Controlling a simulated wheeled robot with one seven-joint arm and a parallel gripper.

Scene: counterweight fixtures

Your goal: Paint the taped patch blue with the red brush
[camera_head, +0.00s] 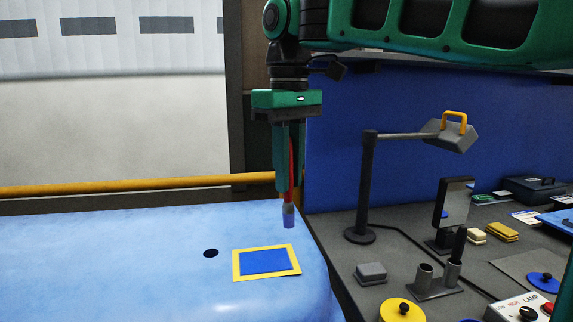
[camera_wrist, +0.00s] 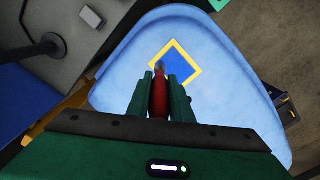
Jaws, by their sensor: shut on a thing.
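My gripper (camera_head: 289,180) is shut on the red brush (camera_head: 291,185), which points down with blue on its tip. The taped patch (camera_head: 264,262) is a rectangle with a yellow tape border, lying on the light blue panel (camera_head: 120,265). The area inside the tape looks filled with darker blue. In the head view the brush tip is above the panel, up and slightly right of the patch, apart from it. In the wrist view the red brush (camera_wrist: 159,98) sits between the green fingers, and the patch (camera_wrist: 181,61) lies beyond its tip.
A dark hole (camera_head: 211,253) is left of the patch. A grey bench at right holds a lamp stand (camera_head: 368,190), a grey block (camera_head: 371,273), a metal double-cup holder (camera_head: 437,284) and a yellow disc (camera_head: 401,311). A yellow rail (camera_head: 130,186) runs behind the panel.

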